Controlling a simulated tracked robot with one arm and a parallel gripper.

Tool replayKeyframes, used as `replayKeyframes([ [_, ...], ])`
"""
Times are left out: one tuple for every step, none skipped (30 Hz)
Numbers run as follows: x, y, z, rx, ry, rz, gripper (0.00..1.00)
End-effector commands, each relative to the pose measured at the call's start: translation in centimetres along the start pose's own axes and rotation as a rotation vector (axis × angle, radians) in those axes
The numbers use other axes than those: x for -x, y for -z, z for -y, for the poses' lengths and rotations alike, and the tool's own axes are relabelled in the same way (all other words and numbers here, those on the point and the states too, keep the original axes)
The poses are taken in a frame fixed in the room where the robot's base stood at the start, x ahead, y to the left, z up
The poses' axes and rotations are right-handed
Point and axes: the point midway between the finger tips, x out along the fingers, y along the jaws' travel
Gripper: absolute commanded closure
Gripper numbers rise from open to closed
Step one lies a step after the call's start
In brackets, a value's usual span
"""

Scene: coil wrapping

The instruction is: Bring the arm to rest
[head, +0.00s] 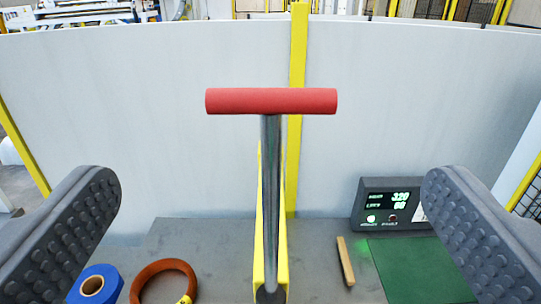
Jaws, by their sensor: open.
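My gripper (270,205) is open and empty. Its two grey studded fingers stand wide apart at the left and right edges of the head view. Between them, farther off, a T-shaped lever with a red crossbar grip (270,101) stands upright on a metal rod. Neither finger touches the lever.
A grey table (215,240) lies below. On it are a blue tape roll (93,285), an orange-brown ring (164,268), a wooden stick (345,261), a green mat (420,268) and a lit display box (388,204). A white wall panel (150,120) and yellow post (298,60) stand behind.

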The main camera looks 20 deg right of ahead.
Motion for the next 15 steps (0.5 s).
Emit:
replayKeyframes([
  [0.1, 0.1, 0.2, 0.000, 0.004, 0.000, 0.00],
  [0.3, 0.2, 0.4, -0.001, 0.010, 0.000, 0.00],
  [0.7, 0.5, 0.9, -0.001, 0.021, 0.002, 0.00],
  [1.1, 0.8, 1.4, -0.002, 0.034, 0.003, 0.00],
  [1.7, 1.2, 2.1, -0.003, 0.049, 0.004, 0.00],
  [2.6, 1.9, 3.1, -0.003, 0.072, 0.006, 0.00],
  [3.5, 2.5, 4.0, -0.005, 0.093, 0.009, 0.00],
  [4.5, 3.0, 4.9, -0.003, 0.115, 0.015, 0.00],
  [5.9, 3.7, 6.1, -0.003, 0.143, 0.022, 0.00],
  [7.1, 4.2, 7.0, -0.001, 0.165, 0.031, 0.00],
  [8.3, 4.7, 7.9, -0.001, 0.186, 0.039, 0.00],
  [9.9, 5.3, 8.9, 0.001, 0.209, 0.050, 0.00],
  [11.1, 5.5, 9.6, 0.003, 0.226, 0.064, 0.00],
  [12.3, 5.8, 10.2, 0.005, 0.240, 0.072, 0.00],
  [14.1, 6.2, 11.0, 0.010, 0.258, 0.086, 0.00],
])
